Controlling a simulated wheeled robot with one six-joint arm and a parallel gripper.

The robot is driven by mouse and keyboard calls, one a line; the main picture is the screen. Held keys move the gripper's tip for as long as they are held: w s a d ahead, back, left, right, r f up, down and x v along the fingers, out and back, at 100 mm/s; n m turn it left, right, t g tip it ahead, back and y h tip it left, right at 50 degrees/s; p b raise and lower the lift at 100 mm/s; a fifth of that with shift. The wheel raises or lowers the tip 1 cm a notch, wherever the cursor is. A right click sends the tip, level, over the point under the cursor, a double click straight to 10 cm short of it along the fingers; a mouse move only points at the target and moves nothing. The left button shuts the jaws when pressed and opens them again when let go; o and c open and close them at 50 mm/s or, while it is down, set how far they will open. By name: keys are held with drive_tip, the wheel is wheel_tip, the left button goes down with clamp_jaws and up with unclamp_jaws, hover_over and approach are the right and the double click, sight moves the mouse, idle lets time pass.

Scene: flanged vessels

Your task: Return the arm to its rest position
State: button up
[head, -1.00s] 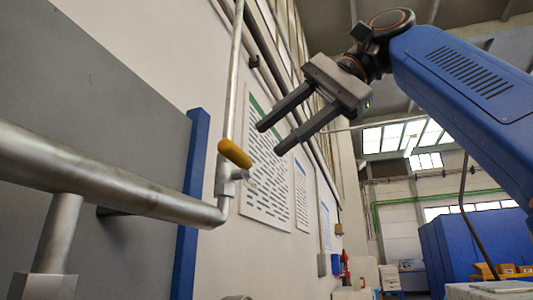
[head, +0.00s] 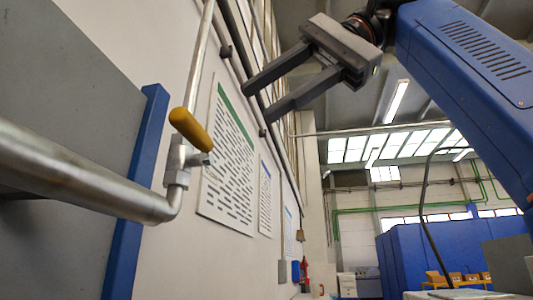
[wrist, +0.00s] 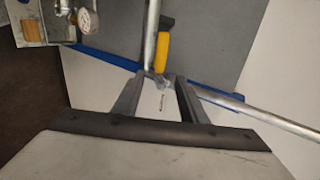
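My gripper (head: 256,104) is open and empty in the head view, its two dark fingers apart and pointing left toward the wall. My blue arm reaches in from the right. The gripper is above and to the right of a yellow valve handle (head: 191,129) on a metal pipe, with a visible gap between them. In the wrist view my gripper (wrist: 158,77) shows its fingers spread. The yellow handle (wrist: 161,54) appears just beyond the fingertips there, and no contact shows.
A thick metal pipe (head: 80,178) runs along the left, in front of a grey panel with a blue post (head: 137,200). Notice boards (head: 228,160) hang on the wall. A blue partition (head: 425,248) stands at the back right. Free air lies right of the pipe.

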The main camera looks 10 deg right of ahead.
drive_tip(key=w+d+f+t+h, duration=0.2)
drive_tip(key=w+f, duration=0.8)
drive_tip(key=w, duration=0.1)
drive_tip(key=w+d+f+h, duration=0.1)
drive_tip(key=w+d+f, duration=0.2)
drive_tip(key=f, duration=0.6)
drive_tip(key=w+d+f+h, duration=0.2)
drive_tip(key=w+d+f, duration=0.1)
drive_tip(key=f, duration=0.6)
drive_tip(key=s+d+f+h, duration=0.1)
drive_tip(key=d+f, duration=0.3)
drive_tip(key=f, duration=0.7)
drive_tip(key=d+f+n+h, duration=0.1)
drive_tip(key=d+f, duration=0.3)
drive_tip(key=f, duration=0.8)
drive_tip(key=shift+s+f+h, duration=0.3)
drive_tip(key=shift+s+h, duration=0.1)
drive_tip(key=s+d+f+n+h, duration=0.1)
drive_tip(key=s+d+f, duration=0.1)
drive_tip(key=f, duration=0.6)
drive_tip(key=s+d+f+n, duration=0.1)
drive_tip(key=s+d+f, duration=0.1)
drive_tip(key=f, duration=0.6)
drive_tip(key=s+d+f+n+g+h, duration=0.1)
drive_tip(key=s+f, duration=0.3)
drive_tip(key=f, duration=0.4)
drive_tip(key=shift+s+d+h, duration=0.1)
drive_tip(key=shift+d+h, duration=0.2)
drive_tip(key=shift+d, duration=0.5)
drive_tip(key=shift+c, duration=0.4)
